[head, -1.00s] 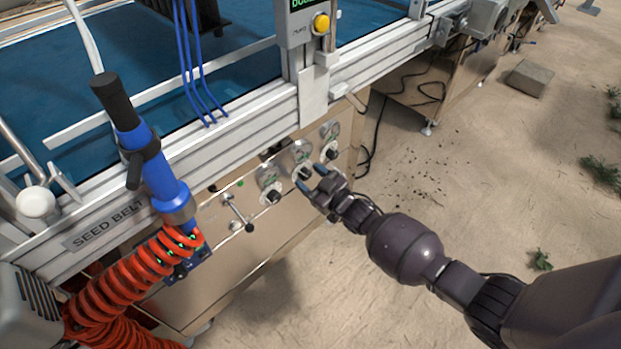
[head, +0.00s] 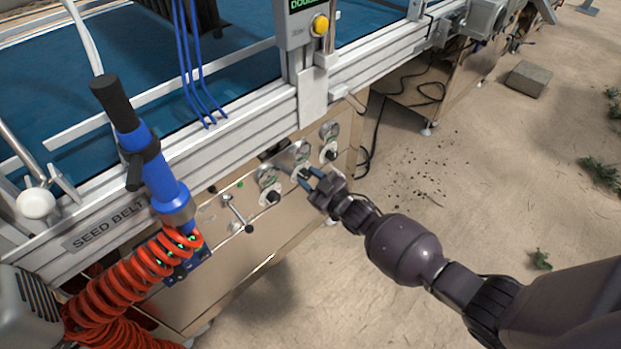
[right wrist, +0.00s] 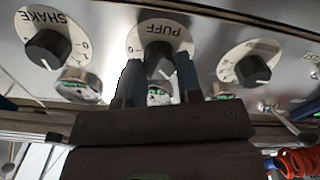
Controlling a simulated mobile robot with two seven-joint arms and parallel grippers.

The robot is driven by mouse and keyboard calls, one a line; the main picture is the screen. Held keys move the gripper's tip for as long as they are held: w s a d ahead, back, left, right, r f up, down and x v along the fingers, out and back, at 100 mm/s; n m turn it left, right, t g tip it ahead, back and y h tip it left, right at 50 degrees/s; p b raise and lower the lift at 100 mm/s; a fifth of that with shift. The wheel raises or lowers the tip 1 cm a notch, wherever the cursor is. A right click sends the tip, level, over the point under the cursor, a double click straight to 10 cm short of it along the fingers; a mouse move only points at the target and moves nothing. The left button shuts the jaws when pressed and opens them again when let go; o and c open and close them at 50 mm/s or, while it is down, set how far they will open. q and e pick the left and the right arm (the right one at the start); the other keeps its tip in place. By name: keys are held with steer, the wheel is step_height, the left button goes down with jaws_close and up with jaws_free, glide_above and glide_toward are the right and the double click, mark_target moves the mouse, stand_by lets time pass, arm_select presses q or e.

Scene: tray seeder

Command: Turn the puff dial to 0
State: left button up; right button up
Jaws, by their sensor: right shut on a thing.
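The puff dial (right wrist: 159,58) is a black knob on a white round plate marked PUFF, seen upside down in the right wrist view. In the head view it is the middle of three dials (head: 304,173) on the panel. My right gripper (right wrist: 158,80) is shut on the puff dial, one finger on each side of the knob. It also shows in the head view (head: 312,180), reaching in from the right. The knob's pointer and the numbers around it are mostly hidden by the fingers. My left gripper is not in view.
The SHAKE dial (right wrist: 48,48) and another dial (right wrist: 253,70) flank it closely. Round gauges (head: 329,131) sit above the dials. A small lever (head: 238,214) and a blue tool with a coiled orange hose (head: 128,273) are to the left. Open sandy floor lies right.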

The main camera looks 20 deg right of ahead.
steer(key=n, duration=0.6)
steer(key=shift+a+f+n, duration=0.1)
steer(key=shift+f+n, duration=0.05)
steer(key=shift+n, duration=1.25)
steer(key=o, duration=0.9)
steer(key=shift+o, duration=0.2)
steer(key=shift+s, duration=0.15)
steer(key=shift+s+d, duration=0.2)
steer(key=shift+s, duration=0.05)
arm_select(q)
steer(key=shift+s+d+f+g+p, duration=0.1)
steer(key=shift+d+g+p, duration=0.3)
steer(key=shift+p, duration=0.75)
arm_select(e)
steer(key=v, duration=1)
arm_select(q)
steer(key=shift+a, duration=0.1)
